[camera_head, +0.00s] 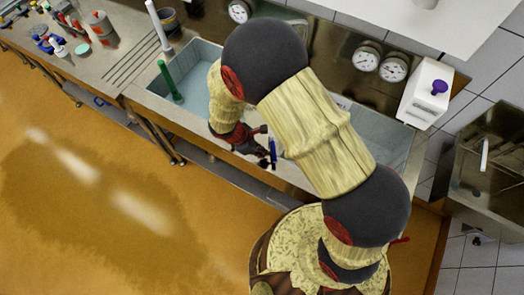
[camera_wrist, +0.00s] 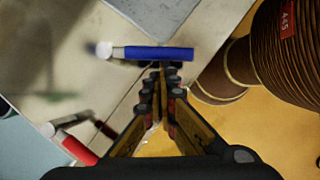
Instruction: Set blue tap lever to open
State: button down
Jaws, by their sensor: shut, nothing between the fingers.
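The blue tap lever (camera_wrist: 155,53) lies across the upper middle of the wrist view, with a metal stem and a round white end at its left. It also shows as a small blue bar (camera_head: 272,149) at the front of the sink unit in the head view. My gripper (camera_wrist: 166,70) is shut and empty. Its fingertips are right beside the lever's blue handle; I cannot tell whether they touch it. In the head view my gripper (camera_head: 263,158) is just left of the lever, and my arm hides part of the counter behind.
A red lever (camera_wrist: 75,140) sits at the lower left of the wrist view. Gauges (camera_head: 367,60) and a white box with a purple knob (camera_head: 425,92) stand behind. The orange floor (camera_head: 100,200) in front is clear.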

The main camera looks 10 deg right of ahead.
aim_at(273, 154)
jog(key=shift+s+d+n, duration=0.15)
jog(key=shift+d+n, duration=0.05)
jog(key=shift+n, duration=0.1)
jog(key=shift+s+d+n+t+b, duration=0.2)
jog(key=shift+d+n+t+b, duration=0.25)
jog(key=shift+n, duration=0.25)
jog(key=shift+s+d+n+t+b, duration=0.2)
jog(key=shift+d+n+t, duration=0.15)
jog(key=shift+d+n, duration=0.3)
jog(key=shift+d, duration=0.35)
